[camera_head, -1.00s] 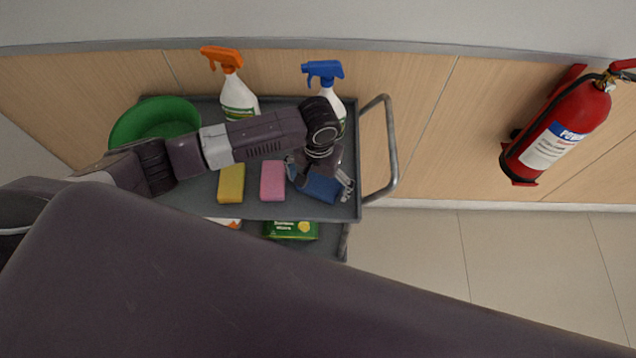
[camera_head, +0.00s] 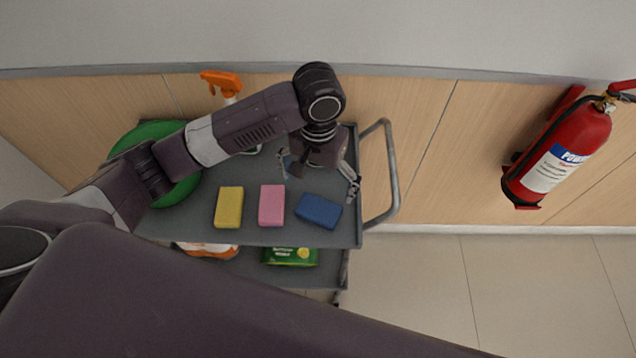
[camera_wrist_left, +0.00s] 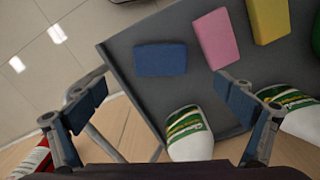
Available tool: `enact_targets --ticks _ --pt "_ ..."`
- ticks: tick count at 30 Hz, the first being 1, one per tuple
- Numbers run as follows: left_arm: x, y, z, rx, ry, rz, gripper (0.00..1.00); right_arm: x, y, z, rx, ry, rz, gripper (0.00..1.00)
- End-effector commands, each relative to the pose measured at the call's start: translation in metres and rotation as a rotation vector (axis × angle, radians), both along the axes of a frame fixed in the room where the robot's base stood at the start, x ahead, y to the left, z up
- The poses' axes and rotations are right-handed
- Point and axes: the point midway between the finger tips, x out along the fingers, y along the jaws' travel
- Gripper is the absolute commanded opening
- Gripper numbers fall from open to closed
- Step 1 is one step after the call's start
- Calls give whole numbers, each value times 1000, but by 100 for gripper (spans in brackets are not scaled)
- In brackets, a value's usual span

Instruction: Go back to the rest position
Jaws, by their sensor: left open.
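My left gripper (camera_head: 318,177) is open and empty above the cart's top shelf, behind the blue sponge (camera_head: 319,211). In the left wrist view its two fingers (camera_wrist_left: 166,112) are spread wide with nothing between them but the view down to the cart. The blue sponge lies flat on the shelf, apart from the fingers, and also shows in the left wrist view (camera_wrist_left: 160,60). A pink sponge (camera_head: 272,205) and a yellow sponge (camera_head: 229,207) lie to its left. My right gripper is not in view.
The grey cart (camera_head: 349,225) has a metal handle (camera_head: 393,180) on its right. A green bowl (camera_head: 172,192) and an orange-topped spray bottle (camera_head: 222,84) stand on it. Packages lie on the lower shelf. A fire extinguisher (camera_head: 560,150) hangs at right. The floor (camera_head: 430,275) right of the cart is clear.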

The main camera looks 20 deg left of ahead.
Motion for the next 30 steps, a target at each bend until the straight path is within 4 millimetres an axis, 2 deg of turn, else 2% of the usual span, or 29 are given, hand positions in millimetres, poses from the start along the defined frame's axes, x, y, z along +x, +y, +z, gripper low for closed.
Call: enact_targets --ticks 18,22,27,30 --pt "-2 -3 -2 -9 0 -9 96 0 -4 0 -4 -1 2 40" --pt "-14 -19 -13 -57 -14 -55 96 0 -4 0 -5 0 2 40" --pt "-41 -51 -32 -168 -69 -137 96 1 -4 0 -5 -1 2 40" --pt "-54 -62 -39 -224 -115 -164 96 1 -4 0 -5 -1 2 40"
